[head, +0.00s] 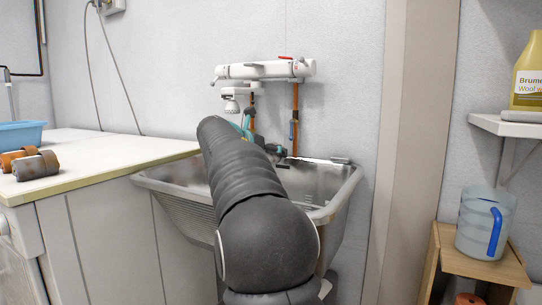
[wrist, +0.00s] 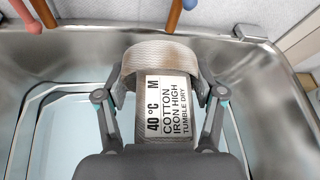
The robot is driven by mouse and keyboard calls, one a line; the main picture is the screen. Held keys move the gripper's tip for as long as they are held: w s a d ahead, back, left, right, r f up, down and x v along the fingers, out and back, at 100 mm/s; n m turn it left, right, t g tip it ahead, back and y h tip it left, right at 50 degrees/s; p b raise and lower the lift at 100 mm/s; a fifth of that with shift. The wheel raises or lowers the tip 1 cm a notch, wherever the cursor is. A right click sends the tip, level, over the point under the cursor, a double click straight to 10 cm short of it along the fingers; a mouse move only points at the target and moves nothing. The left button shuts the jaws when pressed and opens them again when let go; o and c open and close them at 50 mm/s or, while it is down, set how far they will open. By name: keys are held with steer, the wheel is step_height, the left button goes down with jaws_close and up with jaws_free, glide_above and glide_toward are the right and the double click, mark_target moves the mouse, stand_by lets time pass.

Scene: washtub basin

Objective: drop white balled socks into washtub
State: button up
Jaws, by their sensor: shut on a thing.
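The balled socks (wrist: 138,62) show in the wrist view as a pale, ribbed roll with a white care label. My gripper (wrist: 160,80) is shut on them, one finger at each side. The steel washtub (wrist: 262,75) lies below and around them in the wrist view; the socks are over its inside. The gap between socks and tub bottom cannot be told. In the head view the washtub (head: 345,190) stands against the wall. There my arm covers its middle and hides the socks and most of my gripper.
A white wall tap unit (head: 265,70) with a spray head and copper pipes is behind the tub. The counter (head: 90,160) at left holds brown and grey rolls (head: 35,165) and a blue basin (head: 22,133). At right are a wooden stand with a jug (head: 485,222) and a shelf with a yellow bottle (head: 530,75).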

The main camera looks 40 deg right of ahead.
steer(key=o, duration=1.2)
steer(key=v, duration=1.2)
steer(key=shift+r, duration=0.1)
